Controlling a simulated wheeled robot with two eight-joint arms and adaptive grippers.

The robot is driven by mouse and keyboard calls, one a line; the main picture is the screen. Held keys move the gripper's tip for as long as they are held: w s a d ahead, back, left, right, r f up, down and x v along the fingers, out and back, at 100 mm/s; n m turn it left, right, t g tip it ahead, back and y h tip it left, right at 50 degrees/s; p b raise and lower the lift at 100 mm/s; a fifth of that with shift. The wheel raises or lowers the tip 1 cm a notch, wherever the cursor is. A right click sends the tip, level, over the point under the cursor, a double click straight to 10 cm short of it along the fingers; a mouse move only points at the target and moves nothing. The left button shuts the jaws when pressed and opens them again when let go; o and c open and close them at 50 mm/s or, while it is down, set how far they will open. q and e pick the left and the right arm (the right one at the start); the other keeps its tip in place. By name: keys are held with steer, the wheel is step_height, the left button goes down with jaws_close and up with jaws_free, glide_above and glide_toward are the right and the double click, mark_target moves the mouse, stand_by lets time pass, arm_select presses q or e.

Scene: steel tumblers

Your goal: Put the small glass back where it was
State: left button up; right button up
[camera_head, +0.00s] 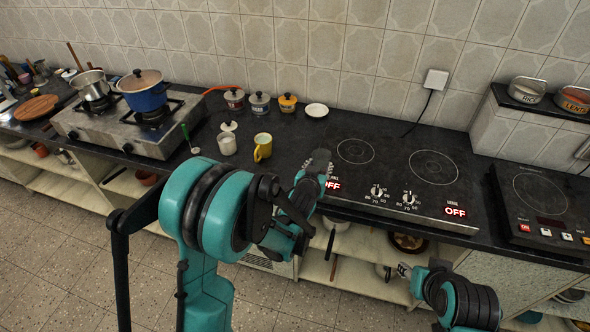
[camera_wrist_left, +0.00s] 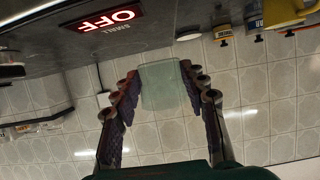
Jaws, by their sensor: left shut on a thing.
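The small glass (camera_wrist_left: 163,86) is pale, see-through and greenish. In the left wrist view it sits between the two fingers of my left gripper (camera_wrist_left: 163,92), which is shut on it. There the glass is hidden or too small to make out. My right gripper (camera_head: 404,270) is low in front of the counter, near the open shelves, and its finger state is unclear.
A yellow mug (camera_head: 263,147) and a whitish cup (camera_head: 227,143) stand left of my left gripper. Behind are several lidded jars (camera_head: 260,103) and a white saucer (camera_head: 316,110). The electric hob (camera_head: 400,180) lies right. Counter between mug and hob is mostly clear.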

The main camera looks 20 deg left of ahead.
arm_select(q)
steer(key=b, duration=0.4)
glide_above(293, 177)
step_height(293, 177, down, 7)
step_height(293, 177, down, 4)
steer(key=b, duration=0.2)
steer(key=shift+f+b, duration=0.1)
steer(key=shift+b, duration=0.2)
steer(key=o, duration=1.2)
